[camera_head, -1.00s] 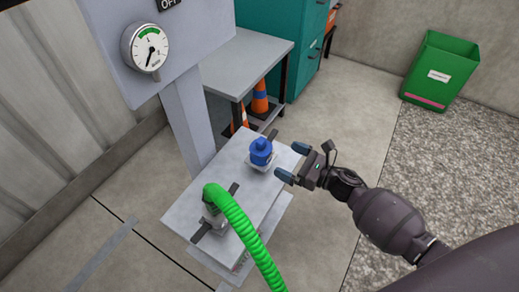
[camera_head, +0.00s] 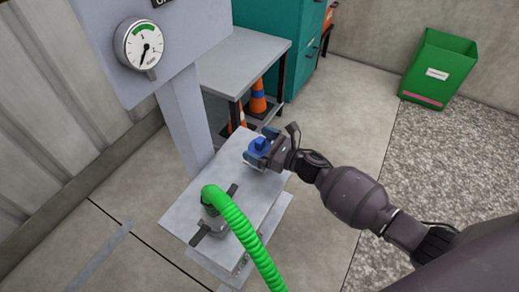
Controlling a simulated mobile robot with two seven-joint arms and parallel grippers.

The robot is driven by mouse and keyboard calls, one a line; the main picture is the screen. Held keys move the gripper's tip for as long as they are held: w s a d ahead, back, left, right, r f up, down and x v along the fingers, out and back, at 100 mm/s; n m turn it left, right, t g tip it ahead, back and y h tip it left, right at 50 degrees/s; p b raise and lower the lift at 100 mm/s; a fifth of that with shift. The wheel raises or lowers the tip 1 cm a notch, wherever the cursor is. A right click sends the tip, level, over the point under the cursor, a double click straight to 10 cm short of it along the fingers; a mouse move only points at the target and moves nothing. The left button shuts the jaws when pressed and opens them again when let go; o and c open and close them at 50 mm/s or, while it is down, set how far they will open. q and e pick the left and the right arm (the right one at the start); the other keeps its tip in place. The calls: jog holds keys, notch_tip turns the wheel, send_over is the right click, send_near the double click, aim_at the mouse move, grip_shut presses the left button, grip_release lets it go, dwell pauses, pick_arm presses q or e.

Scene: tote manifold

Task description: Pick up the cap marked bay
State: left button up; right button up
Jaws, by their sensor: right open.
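A blue cap (camera_head: 261,144) sits on a fitting at the far end of the grey manifold plate (camera_head: 230,182). No marking on it can be read from here. My right gripper (camera_head: 261,146) is open, with its fingers on either side of the cap. Whether the fingers touch it cannot be told. The gripper hides part of the cap and most of the fitting below. My left gripper is not in view.
A green hose (camera_head: 243,229) is attached to a second fitting at the plate's near end. A gauge (camera_head: 140,44) is on the grey post behind. A grey table (camera_head: 235,62), traffic cones (camera_head: 257,98) and a green bin (camera_head: 440,68) stand farther back.

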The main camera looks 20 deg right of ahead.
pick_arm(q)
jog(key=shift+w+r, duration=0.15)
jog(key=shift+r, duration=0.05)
pick_arm(e)
jog(key=c, duration=1.1)
jog(key=shift+r, duration=0.45)
pick_arm(q)
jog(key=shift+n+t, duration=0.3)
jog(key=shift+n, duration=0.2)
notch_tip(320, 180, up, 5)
jog(key=p, duration=0.7)
pick_arm(e)
notch_tip(320, 180, up, 19)
jog(key=shift+r, duration=0.15)
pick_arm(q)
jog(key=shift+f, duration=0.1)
